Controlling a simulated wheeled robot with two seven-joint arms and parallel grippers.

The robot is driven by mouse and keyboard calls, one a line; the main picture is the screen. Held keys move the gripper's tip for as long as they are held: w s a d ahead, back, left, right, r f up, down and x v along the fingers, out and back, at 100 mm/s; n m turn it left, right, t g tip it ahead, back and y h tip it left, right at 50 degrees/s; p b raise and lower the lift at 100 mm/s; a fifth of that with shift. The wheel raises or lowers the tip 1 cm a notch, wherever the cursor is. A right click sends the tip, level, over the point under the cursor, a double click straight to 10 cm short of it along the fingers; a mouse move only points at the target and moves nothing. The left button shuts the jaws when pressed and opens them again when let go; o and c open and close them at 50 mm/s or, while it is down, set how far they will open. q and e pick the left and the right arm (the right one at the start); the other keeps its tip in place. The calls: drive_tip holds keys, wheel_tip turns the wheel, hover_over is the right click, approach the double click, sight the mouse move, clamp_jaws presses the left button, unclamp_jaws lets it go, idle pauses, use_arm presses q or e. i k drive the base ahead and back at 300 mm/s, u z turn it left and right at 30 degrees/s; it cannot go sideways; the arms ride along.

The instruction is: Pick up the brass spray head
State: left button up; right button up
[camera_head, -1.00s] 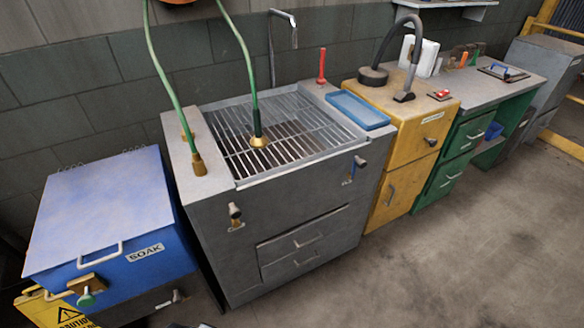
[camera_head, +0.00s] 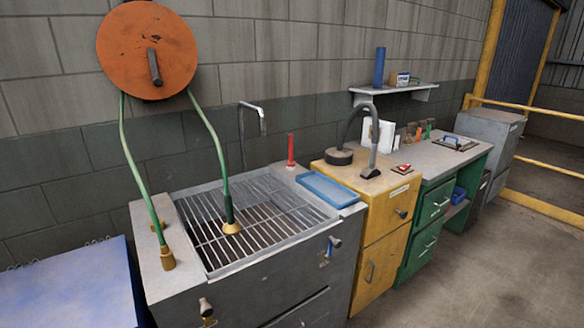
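The brass spray head (camera_head: 231,228) hangs or rests at the lower end of a green hose (camera_head: 212,140), over the slatted grate of the grey sink unit (camera_head: 262,213). It has a dark grip above a flared brass end. I cannot tell whether it touches the grate. A second brass fitting (camera_head: 167,258) is at the end of the other green hose length, on the sink's left ledge. Neither of my grippers is in view.
An orange hose reel (camera_head: 148,48) is on the wall above. A blue tray (camera_head: 331,190) and a red upright object (camera_head: 291,150) are at the sink's right. A blue lidded tank (camera_head: 70,285) stands left. Yellow (camera_head: 380,230) and green cabinets (camera_head: 430,225) stand right. Floor in front is clear.

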sight(232, 228)
drive_tip(key=z, duration=1.25)
drive_tip(key=i, duration=3.05)
drive_tip(key=u, duration=3.15)
